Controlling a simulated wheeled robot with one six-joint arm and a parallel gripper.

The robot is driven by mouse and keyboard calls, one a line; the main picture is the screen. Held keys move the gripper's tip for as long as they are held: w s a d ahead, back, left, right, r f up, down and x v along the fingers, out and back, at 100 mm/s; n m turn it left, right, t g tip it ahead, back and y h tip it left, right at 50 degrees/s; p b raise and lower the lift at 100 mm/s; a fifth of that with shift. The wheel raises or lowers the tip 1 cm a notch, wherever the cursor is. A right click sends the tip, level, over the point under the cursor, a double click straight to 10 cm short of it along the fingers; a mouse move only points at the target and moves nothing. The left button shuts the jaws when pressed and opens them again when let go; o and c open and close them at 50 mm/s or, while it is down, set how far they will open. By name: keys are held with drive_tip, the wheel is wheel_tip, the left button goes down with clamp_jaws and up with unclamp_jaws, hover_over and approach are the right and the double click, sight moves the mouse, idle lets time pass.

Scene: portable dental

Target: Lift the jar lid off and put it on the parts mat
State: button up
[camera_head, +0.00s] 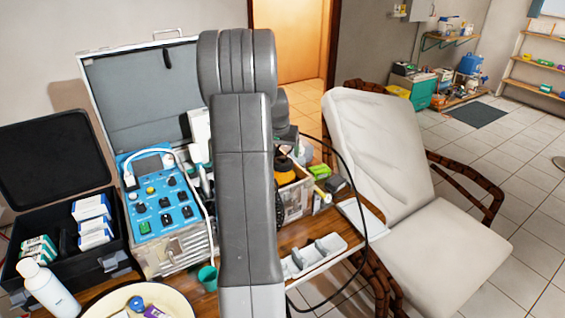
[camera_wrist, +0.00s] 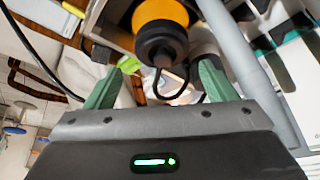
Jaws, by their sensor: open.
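My gripper (camera_wrist: 160,70) shows in the wrist view with its two green fingers spread apart and nothing held between them. An orange cylinder with a black end (camera_wrist: 160,35) shows beyond the fingers, with a thin dark loop below it. I cannot tell whether it is the jar or its lid. In the head view, a similar orange and black piece (camera_head: 284,166) shows just right of my arm, in a crate. My arm hides my gripper and part of the crate there. I cannot make out the jar lid or the parts mat with certainty.
A white compartment tray (camera_head: 315,255) lies on the wooden table. A basin (camera_head: 170,297) and white bottle (camera_head: 48,290) are in front. A black cable loops beside the reclining chair (camera_head: 375,140).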

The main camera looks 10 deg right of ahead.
sight(282, 158)
drive_tip(key=shift+a+p+x, duration=0.2)
drive_tip(key=shift+p+x, duration=0.4)
drive_tip(key=shift+x, duration=2)
drive_tip(key=c, duration=0.7)
